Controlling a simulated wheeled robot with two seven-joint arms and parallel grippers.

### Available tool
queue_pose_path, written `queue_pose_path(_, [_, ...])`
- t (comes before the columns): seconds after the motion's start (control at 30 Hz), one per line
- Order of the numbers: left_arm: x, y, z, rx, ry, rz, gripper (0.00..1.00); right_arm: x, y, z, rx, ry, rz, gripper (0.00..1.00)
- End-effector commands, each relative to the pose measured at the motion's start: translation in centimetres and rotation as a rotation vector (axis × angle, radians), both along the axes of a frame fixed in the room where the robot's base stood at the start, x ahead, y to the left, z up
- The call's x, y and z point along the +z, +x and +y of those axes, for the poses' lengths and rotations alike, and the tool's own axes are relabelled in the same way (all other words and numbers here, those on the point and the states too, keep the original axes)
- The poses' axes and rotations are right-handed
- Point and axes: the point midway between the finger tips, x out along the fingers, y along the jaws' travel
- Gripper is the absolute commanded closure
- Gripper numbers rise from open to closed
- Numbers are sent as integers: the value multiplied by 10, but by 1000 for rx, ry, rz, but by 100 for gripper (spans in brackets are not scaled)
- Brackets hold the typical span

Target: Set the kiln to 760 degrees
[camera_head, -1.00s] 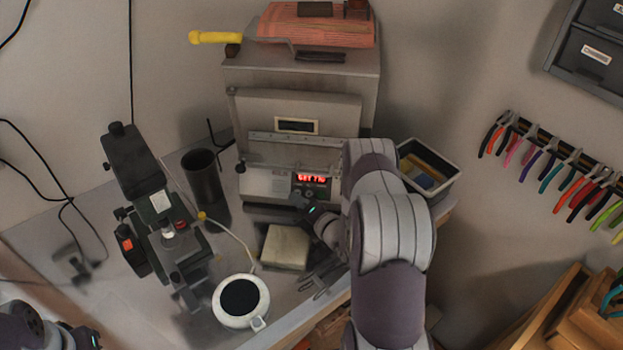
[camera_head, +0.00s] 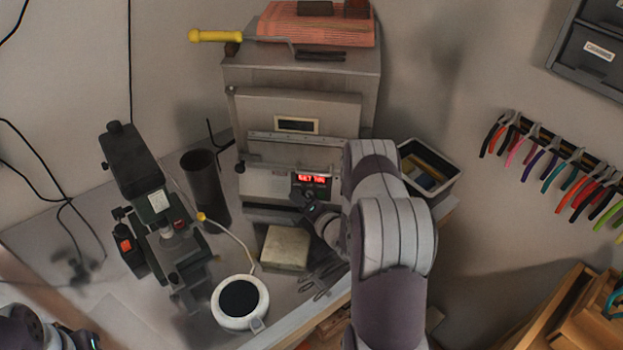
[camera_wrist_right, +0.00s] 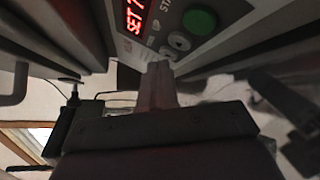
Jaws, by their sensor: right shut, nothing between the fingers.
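The kiln (camera_head: 300,112) is a grey metal box at the back of the bench. Its control panel has a lit red display (camera_head: 311,179), which also shows in the wrist view (camera_wrist_right: 134,14). It reads SET and a number starting with 7; the later digits are cut off there and too small in the head view. A round green button (camera_wrist_right: 198,20) and two small arrow buttons (camera_wrist_right: 174,46) sit beside it. My right gripper (camera_wrist_right: 158,74) is shut and empty, its tips close to the lower arrow button; contact is unclear. My left gripper (camera_head: 88,340) is partly visible at the bottom left.
A dark cylinder (camera_head: 205,185) and a black instrument (camera_head: 155,215) stand left. A tray (camera_head: 428,168) is right of the kiln. A yellow-handled tool (camera_head: 215,36) lies on top.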

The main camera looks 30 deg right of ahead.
Motion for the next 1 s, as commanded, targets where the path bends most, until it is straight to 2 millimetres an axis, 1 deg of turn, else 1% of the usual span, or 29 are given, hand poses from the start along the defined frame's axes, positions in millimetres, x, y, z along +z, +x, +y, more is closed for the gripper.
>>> queue_pose_path(0.1, [4, 0, 0, 0, 0, 0, 100, 5, -5, 4, 0, 0, 0, 100])
queue_pose_path(0.37, [4, 0, 0, 0, 0, 0, 100, 4, -6, 5, 0, 0, 0, 100])
queue_pose_path(0.43, [7, 0, 0, 0, 0, 0, 100, 7, -9, 8, 1, 0, 1, 100])
queue_pose_path(0.6, [19, 0, 0, 0, 0, 0, 100, 18, -24, 21, 1, 1, 2, 100])
queue_pose_path(0.8, [30, 0, 0, 0, 0, 0, 100, 27, -42, 36, 1, 1, 3, 100])
queue_pose_path(1.0, [31, 0, 0, 0, 0, 0, 100, 28, -48, 41, 0, 0, 0, 100])
